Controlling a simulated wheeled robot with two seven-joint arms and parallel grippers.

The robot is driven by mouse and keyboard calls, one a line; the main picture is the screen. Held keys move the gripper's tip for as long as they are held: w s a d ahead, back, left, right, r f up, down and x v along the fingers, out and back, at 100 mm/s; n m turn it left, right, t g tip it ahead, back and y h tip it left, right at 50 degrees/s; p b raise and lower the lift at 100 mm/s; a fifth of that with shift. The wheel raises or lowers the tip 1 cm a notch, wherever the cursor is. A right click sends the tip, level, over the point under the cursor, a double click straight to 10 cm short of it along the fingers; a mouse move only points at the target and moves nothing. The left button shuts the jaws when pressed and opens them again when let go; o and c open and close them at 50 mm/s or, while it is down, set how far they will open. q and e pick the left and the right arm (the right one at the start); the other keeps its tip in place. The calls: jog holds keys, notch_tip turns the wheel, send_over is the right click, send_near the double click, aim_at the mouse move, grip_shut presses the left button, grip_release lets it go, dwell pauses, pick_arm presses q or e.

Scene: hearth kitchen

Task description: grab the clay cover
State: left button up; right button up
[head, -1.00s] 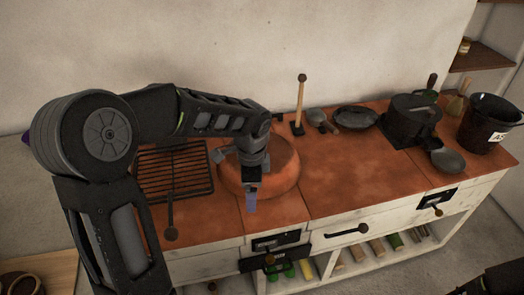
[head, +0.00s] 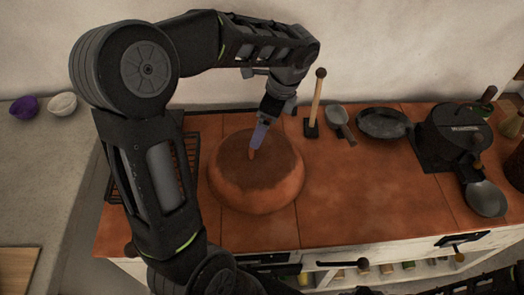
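The clay cover (head: 256,190) is a round, domed, orange-brown lid with a darker top. It sits on the terracotta counter in the middle left of the head view. A small orange knob (head: 252,154) stands on its top. My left gripper (head: 259,138) comes down from above and behind, with its purple-grey fingertips at the knob. The fingers overlap in this view, so I cannot see whether they are apart or closed on the knob. My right gripper is out of view.
A black wire rack (head: 192,160) lies left of the cover, partly behind my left arm. A wooden-handled tool (head: 317,105), a scoop (head: 338,118), a dark pan (head: 384,123) and a black pot (head: 455,130) stand to the right. The counter's middle right is clear.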

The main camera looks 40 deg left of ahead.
aim_at(255, 156)
pick_arm(q)
jog(key=shift+x, duration=1.35)
jog(key=x, duration=0.5)
jog(key=shift+a+f+p, duration=0.1)
jog(key=shift+p, duration=0.3)
jog(key=shift+c, duration=0.2)
jog(key=shift+w, duration=0.1)
grip_shut()
